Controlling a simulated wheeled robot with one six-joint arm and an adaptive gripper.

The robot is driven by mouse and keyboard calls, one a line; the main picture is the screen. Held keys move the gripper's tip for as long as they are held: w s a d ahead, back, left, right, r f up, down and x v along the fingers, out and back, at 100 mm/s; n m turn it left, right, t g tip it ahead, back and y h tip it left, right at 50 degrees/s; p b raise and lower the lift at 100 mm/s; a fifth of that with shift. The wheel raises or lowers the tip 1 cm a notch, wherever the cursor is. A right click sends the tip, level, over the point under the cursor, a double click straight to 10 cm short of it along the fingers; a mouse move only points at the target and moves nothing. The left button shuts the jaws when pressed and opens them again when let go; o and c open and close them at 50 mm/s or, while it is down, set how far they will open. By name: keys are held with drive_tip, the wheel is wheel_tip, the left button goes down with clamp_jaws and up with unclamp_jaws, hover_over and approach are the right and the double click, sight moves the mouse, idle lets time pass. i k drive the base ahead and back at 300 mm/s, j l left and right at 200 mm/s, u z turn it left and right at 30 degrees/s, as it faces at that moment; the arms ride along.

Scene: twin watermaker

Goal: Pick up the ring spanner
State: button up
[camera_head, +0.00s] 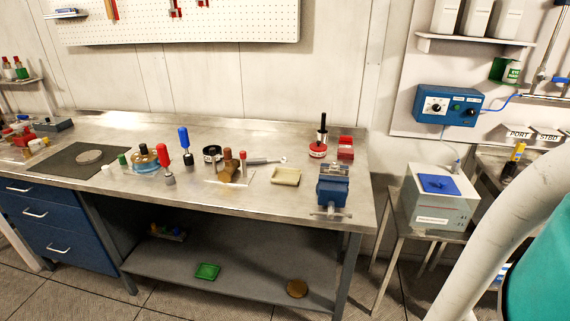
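A slim silver tool that looks like the ring spanner (264,161) lies flat on the metal workbench (245,197), near the middle. Its small rounded end points right, and its left part is partly hidden behind a small upright red-and-brown item. It is small in this view, so its exact shape is hard to tell. My gripper is not in view. Only a pale and teal part, which seems to be my arm, shows at the right edge.
A beige tray (286,176) sits just right and in front of the spanner, with a blue vise (333,186) farther right. Brown-topped items (228,164), a black round part (212,154) and red and blue-handled tools (185,145) stand to its left. The bench's front strip is mostly clear.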

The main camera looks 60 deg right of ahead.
sight(255, 160)
drive_tip(key=l+z, duration=0.15)
drive_tip(key=z, duration=0.2)
drive_tip(key=i+l+z, duration=0.1)
drive_tip(key=z, duration=0.25)
drive_tip(key=i+l+z, duration=0.1)
drive_tip(key=z, duration=0.2)
drive_tip(key=i+z, duration=0.1)
drive_tip(key=z, duration=0.25)
